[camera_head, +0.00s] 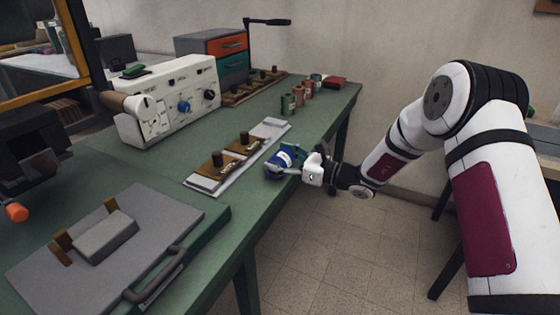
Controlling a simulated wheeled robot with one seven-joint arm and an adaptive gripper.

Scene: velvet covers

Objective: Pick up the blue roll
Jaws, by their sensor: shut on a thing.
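The blue roll (281,161) is a short blue cylinder with a pale band, close to the right edge of the green table (262,205). My gripper (290,167) reaches in from the right and is shut on the blue roll. The roll looks tilted. The fingers and my wrist hide part of its right side. I cannot tell whether the roll touches the table.
A white board with brass fittings (207,185) lies just left of the roll. Several small green and red rolls (289,104) stand farther back. A white control box (172,105) and a grey plate (165,208) occupy the table's left side.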

